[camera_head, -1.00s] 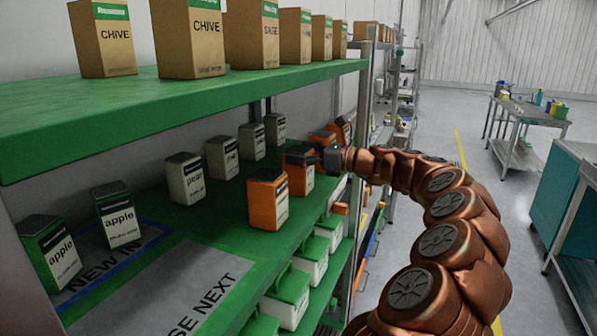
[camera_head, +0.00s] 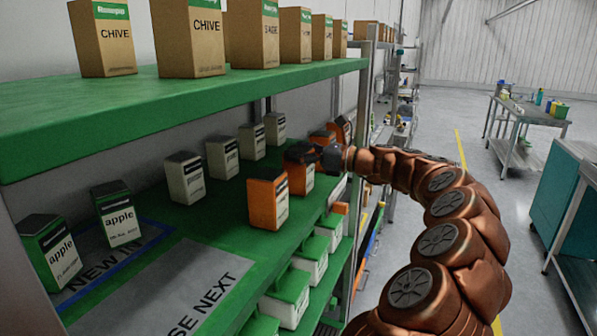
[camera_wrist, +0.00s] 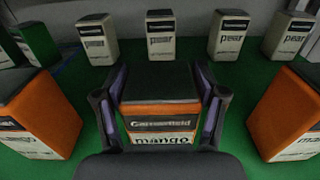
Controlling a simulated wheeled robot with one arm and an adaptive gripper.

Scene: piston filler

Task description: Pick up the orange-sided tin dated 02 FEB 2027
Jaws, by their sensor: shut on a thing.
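My gripper (camera_head: 326,158) is at the orange-sided tin (camera_head: 303,181) near the shelf's right edge. In the wrist view, the fingers of my gripper (camera_wrist: 161,92) are shut on both sides of this tin (camera_wrist: 160,123), which has a dark lid and a "mango" label. It stands upright; I cannot tell whether it touches the shelf. No date on it can be read. A further orange tin (camera_wrist: 42,117) is at the left of the wrist view.
The tins stand on a green shelf (camera_head: 215,228) under an upper green shelf (camera_head: 150,110) with cartons. Pale pear tins (camera_head: 185,180) line the back. Apple tins (camera_head: 118,218) stand at left. White green-lidded boxes (camera_head: 290,300) sit below. The aisle at right is open.

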